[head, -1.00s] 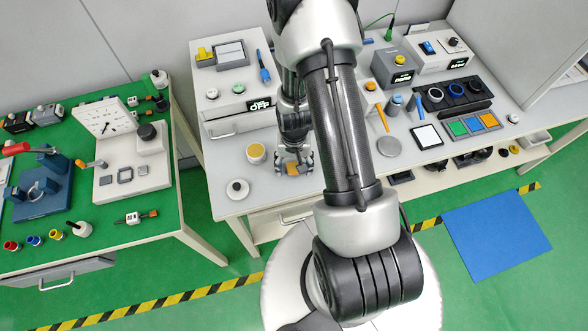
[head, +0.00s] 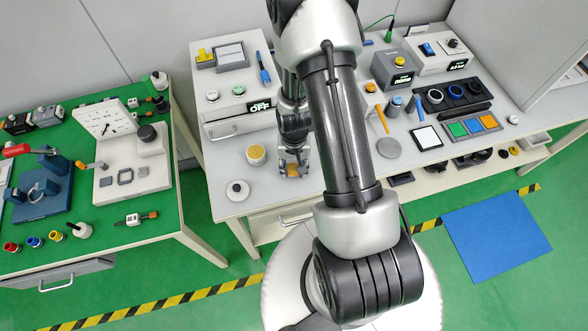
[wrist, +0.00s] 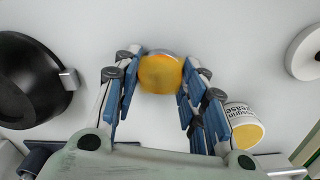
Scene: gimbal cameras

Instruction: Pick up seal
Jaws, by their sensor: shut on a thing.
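The seal, seen as a round orange-yellow piece (wrist: 160,73), is between my fingertips in the wrist view. In the head view a little of its orange (head: 293,170) shows under my gripper (head: 294,172), over the front left part of the grey-white bench. My gripper, with blue finger pads in the wrist view (wrist: 157,82), is shut on the seal, one finger on each side. The fingers hide part of its sides. I cannot tell whether it still touches the bench top.
A white jar with a yellow top (head: 256,153) stands close to the left of my gripper, also in the wrist view (wrist: 243,125). A white round piece with a dark knob (head: 238,190) is near the bench's front left corner. A drawer box (head: 235,122) stands behind.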

